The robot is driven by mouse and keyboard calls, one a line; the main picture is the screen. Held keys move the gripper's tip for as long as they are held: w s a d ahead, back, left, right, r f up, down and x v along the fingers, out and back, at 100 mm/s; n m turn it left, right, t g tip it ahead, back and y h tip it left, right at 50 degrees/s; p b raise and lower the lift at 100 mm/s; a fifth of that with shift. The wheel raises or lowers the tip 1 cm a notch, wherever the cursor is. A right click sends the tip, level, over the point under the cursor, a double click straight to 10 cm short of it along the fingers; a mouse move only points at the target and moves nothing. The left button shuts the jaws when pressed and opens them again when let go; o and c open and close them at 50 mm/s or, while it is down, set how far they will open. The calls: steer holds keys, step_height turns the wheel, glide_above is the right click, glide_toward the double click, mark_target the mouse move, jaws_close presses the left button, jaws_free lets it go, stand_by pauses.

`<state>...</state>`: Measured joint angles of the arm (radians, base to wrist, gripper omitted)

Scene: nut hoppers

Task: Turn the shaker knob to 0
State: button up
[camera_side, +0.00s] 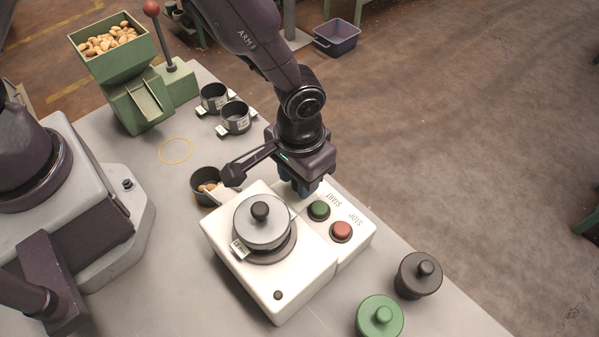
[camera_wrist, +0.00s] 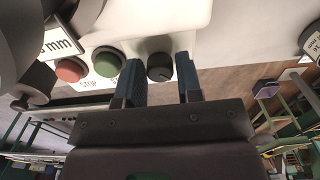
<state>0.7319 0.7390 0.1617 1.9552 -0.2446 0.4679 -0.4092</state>
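The shaker (camera_side: 275,275) is a white box with a lidded round sieve (camera_side: 262,225) on top. Its panel carries a green button (camera_side: 319,210) and a red button (camera_side: 341,231). A small black knob (camera_wrist: 160,68) with a pointer mark shows beside the green button (camera_wrist: 106,61) in the wrist view; my gripper hides it in the side view. My gripper (camera_side: 305,187) points down at the panel. In the wrist view its blue fingers (camera_wrist: 160,75) stand apart, one on each side of the knob. I cannot tell whether they touch it. The dial's numbers are not readable.
A black cup with nuts (camera_side: 207,182) stands left of my gripper, close to the shaker. Two labelled sieves (camera_side: 235,117) and a green nut hopper (camera_side: 118,65) stand farther back. A black lidded pot (camera_side: 418,275) and a green one (camera_side: 380,316) stand at the front right.

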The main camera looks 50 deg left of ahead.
steer(key=shift+o, duration=1.3)
step_height(320, 180, up, 13)
steer(key=s+a+r+t, duration=0.2)
steer(key=s+a+r, duration=0.3)
steer(key=a, duration=0.5)
steer(key=s+a+r+t, duration=0.3)
steer(key=s+a+r, duration=0.3)
steer(key=a+r, duration=0.4)
steer(key=shift+s+a+r+t, duration=0.25)
steer(key=shift+s+a+t, duration=0.05)
steer(key=shift+a, duration=0.3)
